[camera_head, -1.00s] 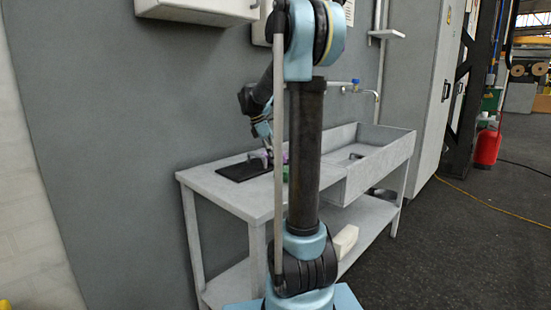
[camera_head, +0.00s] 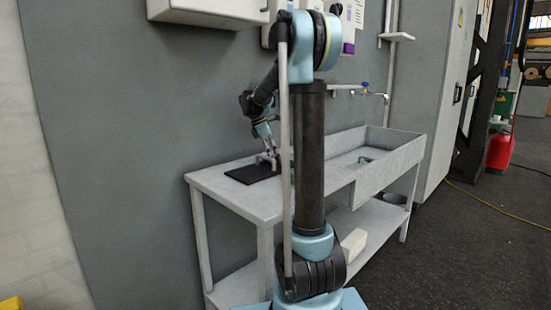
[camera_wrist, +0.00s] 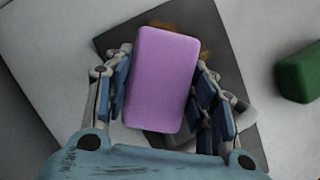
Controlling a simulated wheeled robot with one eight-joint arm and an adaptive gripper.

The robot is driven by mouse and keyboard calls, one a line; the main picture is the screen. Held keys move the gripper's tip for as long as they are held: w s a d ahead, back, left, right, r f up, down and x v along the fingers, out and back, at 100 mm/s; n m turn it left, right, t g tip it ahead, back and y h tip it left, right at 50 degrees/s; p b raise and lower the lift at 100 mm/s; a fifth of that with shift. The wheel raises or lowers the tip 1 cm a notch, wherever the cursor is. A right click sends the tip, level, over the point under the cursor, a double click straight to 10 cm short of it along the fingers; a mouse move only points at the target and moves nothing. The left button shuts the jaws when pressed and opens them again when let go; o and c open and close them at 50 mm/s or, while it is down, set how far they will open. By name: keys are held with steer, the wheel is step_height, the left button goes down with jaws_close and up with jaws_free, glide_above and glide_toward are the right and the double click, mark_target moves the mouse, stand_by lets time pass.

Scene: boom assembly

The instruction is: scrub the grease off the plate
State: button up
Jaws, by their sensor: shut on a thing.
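A dark flat plate (camera_head: 247,174) lies on the left part of the grey bench. In the wrist view the plate (camera_wrist: 222,60) shows orange-brown grease stains (camera_wrist: 205,52) near its far edge and behind the sponge. My gripper (camera_wrist: 163,88) is shut on a purple sponge (camera_wrist: 162,75), with a finger on each long side. The sponge covers the middle of the plate in this view; I cannot tell whether it touches it. In the head view my gripper (camera_head: 267,158) is at the plate, small and partly unclear.
A green block (camera_wrist: 300,75) lies on the bench to the right of the plate. The bench (camera_head: 225,187) has a sink basin (camera_head: 385,160) at its right end, with a tap (camera_head: 377,95) above. A wall cabinet (camera_head: 205,10) hangs above the left side.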

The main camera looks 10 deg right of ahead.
mark_target(284, 153)
steer(key=shift+w+a, duration=0.5)
steer(key=shift+w, duration=0.25)
steer(key=shift+w+a, duration=0.5)
steer(key=shift+w, duration=0.2)
steer(key=shift+w+d, duration=0.45)
steer(key=shift+d, duration=0.2)
steer(key=shift+w+d, duration=0.4)
steer(key=shift+d, duration=0.2)
steer(key=shift+s+d+r, duration=0.1)
steer(key=shift+s+d, duration=0.4)
steer(key=shift+s, duration=0.25)
steer(key=shift+s+d, duration=0.5)
steer(key=shift+s, duration=0.25)
steer(key=shift+s+d, duration=0.65)
steer(key=shift+s, duration=0.35)
steer(key=shift+s+d, duration=0.65)
steer(key=shift+s, duration=0.4)
steer(key=shift+s+d, duration=0.65)
steer(key=shift+s, duration=0.35)
steer(key=shift+w, duration=0.15)
steer(key=shift+w+a, duration=0.55)
steer(key=shift+w, duration=0.2)
steer(key=shift+w+a, duration=0.5)
steer(key=shift+w, duration=0.25)
steer(key=shift+w+a, duration=0.65)
steer(key=shift+w, duration=0.3)
steer(key=shift+w+a, duration=0.6)
steer(key=shift+w, duration=0.4)
steer(key=shift+w+a, duration=0.65)
steer(key=shift+w, duration=0.3)
